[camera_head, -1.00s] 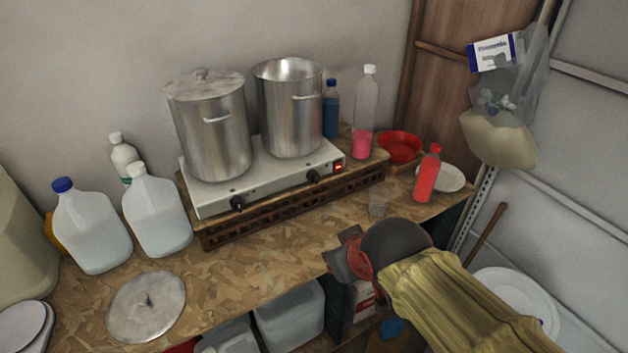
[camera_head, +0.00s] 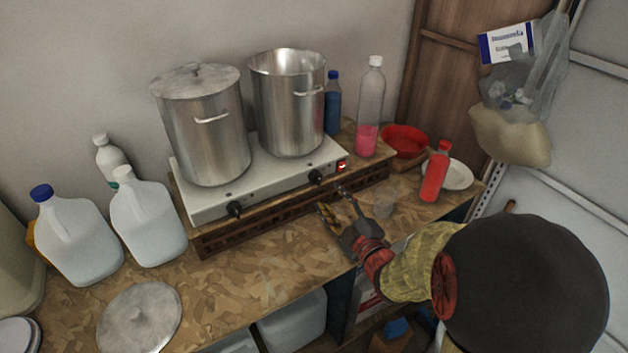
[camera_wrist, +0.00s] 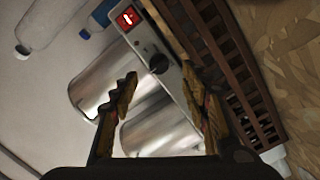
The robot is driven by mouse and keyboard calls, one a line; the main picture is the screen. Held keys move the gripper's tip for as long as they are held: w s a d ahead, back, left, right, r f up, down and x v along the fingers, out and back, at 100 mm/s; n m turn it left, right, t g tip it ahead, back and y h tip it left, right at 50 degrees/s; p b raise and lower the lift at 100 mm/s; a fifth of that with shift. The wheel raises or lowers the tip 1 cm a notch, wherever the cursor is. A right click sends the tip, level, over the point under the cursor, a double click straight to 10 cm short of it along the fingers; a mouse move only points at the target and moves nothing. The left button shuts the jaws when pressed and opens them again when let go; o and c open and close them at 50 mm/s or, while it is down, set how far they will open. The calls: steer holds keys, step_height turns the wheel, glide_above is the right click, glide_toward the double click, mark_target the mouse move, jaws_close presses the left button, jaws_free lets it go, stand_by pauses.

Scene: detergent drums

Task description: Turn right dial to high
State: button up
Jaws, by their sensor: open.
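The white two-burner hot plate (camera_head: 215,205) stands on a dark slatted crate. Its right dial (camera_head: 316,177) is a black knob on the front face, beside a lit red switch (camera_head: 342,166). The left dial (camera_head: 235,209) is a matching knob further left. My gripper (camera_head: 334,203) is open and empty, in front of and slightly below the right dial, not touching it. In the wrist view a black dial (camera_wrist: 158,63) shows beyond and between the open fingers (camera_wrist: 165,100), near the red switch (camera_wrist: 127,18). The dial's pointer setting is too small to read.
A lidded steel pot (camera_head: 205,135) and an open pot (camera_head: 288,110) stand on the hot plate. A red bottle (camera_head: 434,175) and red bowl (camera_head: 404,140) stand further right. The board's front middle is clear.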

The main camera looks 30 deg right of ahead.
mark_target(319, 182)
steer(key=w+b, duration=0.1)
steer(key=w, duration=0.6)
steer(key=shift+w+d, duration=0.15)
steer(key=shift+w, duration=0.25)
steer(key=shift+c, duration=0.8)
steer(key=c, duration=1)
